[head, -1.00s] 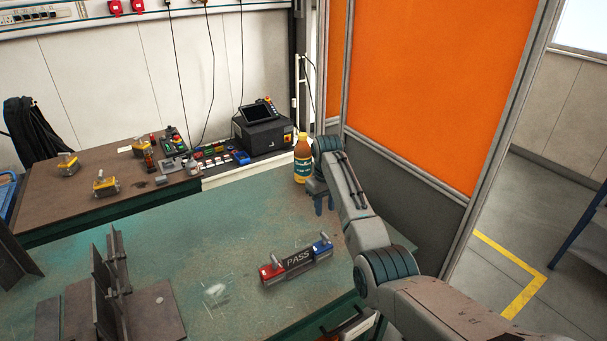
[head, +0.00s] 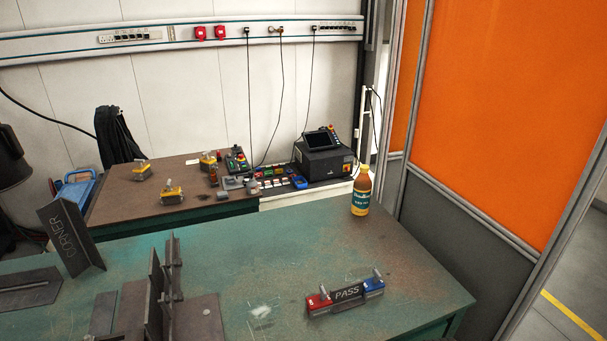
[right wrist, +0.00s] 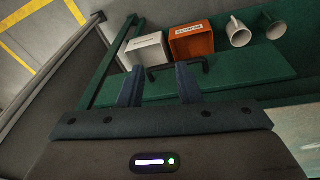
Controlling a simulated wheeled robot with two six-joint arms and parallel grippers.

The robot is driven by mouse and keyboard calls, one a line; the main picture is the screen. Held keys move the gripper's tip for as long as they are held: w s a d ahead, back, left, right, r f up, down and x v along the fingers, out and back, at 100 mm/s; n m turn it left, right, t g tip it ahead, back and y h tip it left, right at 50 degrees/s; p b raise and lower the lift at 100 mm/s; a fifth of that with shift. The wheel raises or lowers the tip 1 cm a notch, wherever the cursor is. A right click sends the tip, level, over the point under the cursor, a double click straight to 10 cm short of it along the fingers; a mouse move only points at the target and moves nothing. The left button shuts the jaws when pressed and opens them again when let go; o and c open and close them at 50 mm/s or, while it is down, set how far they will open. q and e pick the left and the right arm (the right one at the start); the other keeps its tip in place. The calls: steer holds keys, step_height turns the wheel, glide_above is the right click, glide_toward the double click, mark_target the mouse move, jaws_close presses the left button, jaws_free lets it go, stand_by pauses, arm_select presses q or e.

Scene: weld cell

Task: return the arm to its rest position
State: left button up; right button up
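Neither arm shows in the head view. In the right wrist view my right gripper (right wrist: 160,86) is open, its two dark fingers apart with nothing held between them. My left gripper is out of view.
The green table (head: 230,262) bears a bottle (head: 361,190), a PASS block (head: 346,293) and steel plates with a CORNER piece (head: 70,238). An orange screen (head: 500,110) stands right.

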steer(key=s+r+t, duration=0.1)
steer(key=s+r, duration=0.3)
steer(key=s, duration=0.6)
steer(key=s+r, duration=0.4)
steer(key=s, duration=0.6)
step_height(320, 180, down, 32)
steer(key=d+f+g+b, duration=0.1)
steer(key=d+b, duration=0.1)
steer(key=s+d+f+m+g+b, duration=0.1)
steer(key=s+f, duration=1.8)
steer(key=f, duration=0.2)
steer(key=shift+d+b, duration=0.25)
steer(key=shift+b, duration=0.15)
